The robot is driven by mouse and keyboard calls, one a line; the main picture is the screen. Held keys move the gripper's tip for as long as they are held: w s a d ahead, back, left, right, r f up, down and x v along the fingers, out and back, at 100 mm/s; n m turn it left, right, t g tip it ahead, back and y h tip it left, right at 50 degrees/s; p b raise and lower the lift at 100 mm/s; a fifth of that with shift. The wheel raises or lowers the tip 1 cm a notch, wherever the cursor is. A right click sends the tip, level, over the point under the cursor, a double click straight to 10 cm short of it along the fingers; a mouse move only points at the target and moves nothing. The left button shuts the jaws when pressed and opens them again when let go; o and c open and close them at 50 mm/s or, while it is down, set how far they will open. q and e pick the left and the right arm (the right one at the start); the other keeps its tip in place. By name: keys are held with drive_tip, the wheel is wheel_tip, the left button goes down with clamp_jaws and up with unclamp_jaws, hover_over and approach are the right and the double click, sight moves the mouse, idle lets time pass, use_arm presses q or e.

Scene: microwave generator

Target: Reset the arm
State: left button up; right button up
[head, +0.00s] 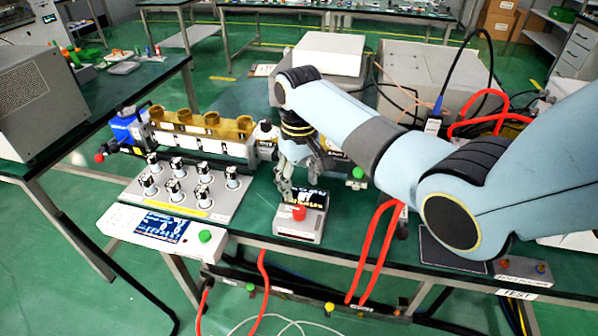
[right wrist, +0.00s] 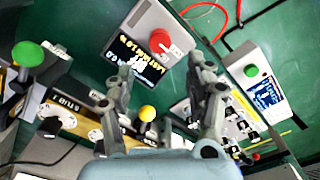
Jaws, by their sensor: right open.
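My right arm (head: 370,140) reaches in from the right over the bench. My right gripper (head: 285,186) hangs just behind a small grey box (head: 297,231) with a red knob (head: 299,213) and a dark display. In the right wrist view my right gripper (right wrist: 168,78) is open, with nothing between its fingers. The red knob (right wrist: 160,40) lies beyond the fingertips there, and the fingers look apart from it. My left gripper is in neither view.
A panel with several knobs (head: 187,190), a display and a green button (head: 205,236) stands left of the box. Brass-topped parts (head: 205,125) line up behind it. Red hoses (head: 375,240) and grey boxes (head: 435,75) are at right. Green bench surface shows around the small box.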

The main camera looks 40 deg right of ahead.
wheel_tip(320, 180, up, 2)
drive_tip(key=shift+r, duration=0.25)
idle(0.4)
drive_tip(key=s+f+b, duration=0.9)
drive_tip(key=s+f, duration=1.4)
drive_tip(key=f, duration=0.3)
drive_tip(key=s+f+n+b, duration=0.1)
drive_tip(key=s+f+b, duration=0.8)
drive_tip(key=s+f, duration=1.5)
drive_tip(key=shift+f+t+h, duration=0.4)
drive_tip(key=shift+f, duration=1.05)
